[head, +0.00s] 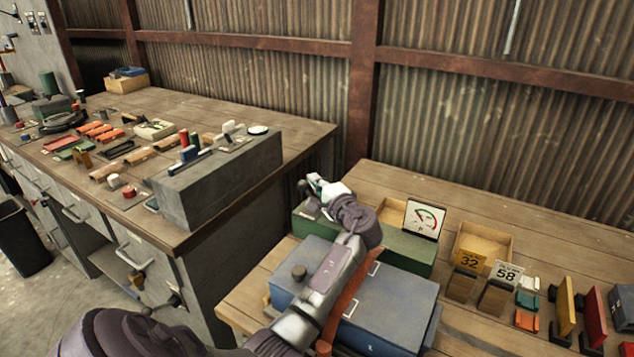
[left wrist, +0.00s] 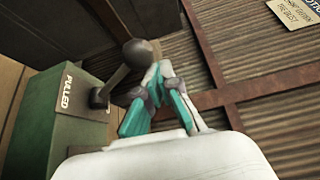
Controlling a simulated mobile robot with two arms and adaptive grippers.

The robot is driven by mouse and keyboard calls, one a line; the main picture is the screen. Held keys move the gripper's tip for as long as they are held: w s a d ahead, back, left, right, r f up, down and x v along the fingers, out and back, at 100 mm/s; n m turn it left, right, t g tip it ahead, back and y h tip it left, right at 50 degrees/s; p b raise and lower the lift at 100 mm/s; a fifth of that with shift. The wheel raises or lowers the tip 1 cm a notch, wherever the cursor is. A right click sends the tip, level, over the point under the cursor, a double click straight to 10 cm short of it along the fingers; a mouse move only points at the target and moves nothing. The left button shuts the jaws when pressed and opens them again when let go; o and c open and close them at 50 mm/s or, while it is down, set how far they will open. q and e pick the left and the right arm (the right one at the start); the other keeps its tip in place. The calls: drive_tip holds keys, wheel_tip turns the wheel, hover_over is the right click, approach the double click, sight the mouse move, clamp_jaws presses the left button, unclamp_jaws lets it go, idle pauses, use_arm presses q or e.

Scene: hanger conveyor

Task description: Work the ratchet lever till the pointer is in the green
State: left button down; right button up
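The green ratchet box (head: 402,258) stands on the right bench, with the dial gauge (head: 424,219) upright on it. The dial has a coloured arc with green and red; its pointer is too small to read surely. My left gripper (head: 315,184) is at the box's left end. In the left wrist view, the lever (left wrist: 119,76) rises from the green box and ends in a dark ball knob (left wrist: 138,52). My left fingers (left wrist: 156,75) come together right beside the knob; contact is unclear. The box carries a "PULLED" label (left wrist: 67,92). My right gripper is out of view.
A blue-grey case (head: 390,305) lies in front of the box, under my left forearm. The left bench holds a grey block (head: 215,185) and several parts.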

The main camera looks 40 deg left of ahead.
use_arm(q)
drive_tip(key=v, duration=1.2)
idle(1.1)
